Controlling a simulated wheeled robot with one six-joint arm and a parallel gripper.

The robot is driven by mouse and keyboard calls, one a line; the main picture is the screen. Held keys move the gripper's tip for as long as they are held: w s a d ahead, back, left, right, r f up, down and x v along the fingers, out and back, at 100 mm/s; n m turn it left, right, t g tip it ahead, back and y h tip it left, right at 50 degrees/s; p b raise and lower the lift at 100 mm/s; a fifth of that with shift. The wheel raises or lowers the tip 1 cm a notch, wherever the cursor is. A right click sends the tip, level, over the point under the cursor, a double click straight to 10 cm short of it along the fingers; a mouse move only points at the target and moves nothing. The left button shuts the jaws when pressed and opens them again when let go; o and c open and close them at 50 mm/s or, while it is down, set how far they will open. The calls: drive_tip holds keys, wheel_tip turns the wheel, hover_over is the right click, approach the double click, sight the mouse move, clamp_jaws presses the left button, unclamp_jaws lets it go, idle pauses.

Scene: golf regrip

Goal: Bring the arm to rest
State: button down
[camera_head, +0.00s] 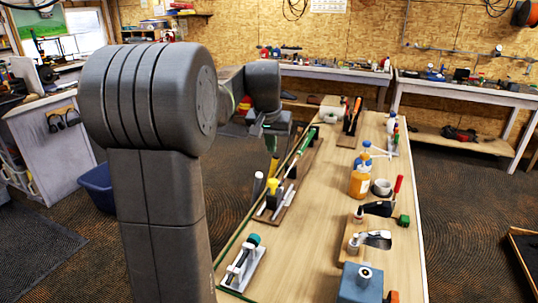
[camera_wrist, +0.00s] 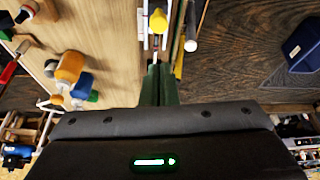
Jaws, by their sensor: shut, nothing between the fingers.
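My gripper shows in the wrist view, with its two dark green fingers (camera_wrist: 159,82) together and nothing between them. In the head view my arm rises large on the left and bends away over the far left edge of the bench. There my gripper (camera_head: 271,140) hangs pointing down, partly hidden by my own wrist. It is above or beside the bench's left edge, near a rack with a yellow-topped tool (camera_head: 272,184); whether it touches anything I cannot tell. The yellow top also shows just beyond the fingertips in the wrist view (camera_wrist: 158,20).
A blue bin (camera_head: 97,187) stands on the floor at left. The bench middle is fairly clear.

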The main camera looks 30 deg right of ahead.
sight(273, 179)
drive_tip(key=shift+r, duration=0.2)
drive_tip(key=p+x, duration=0.1)
drive_tip(key=x, duration=1)
drive_tip(key=shift+f, duration=0.3)
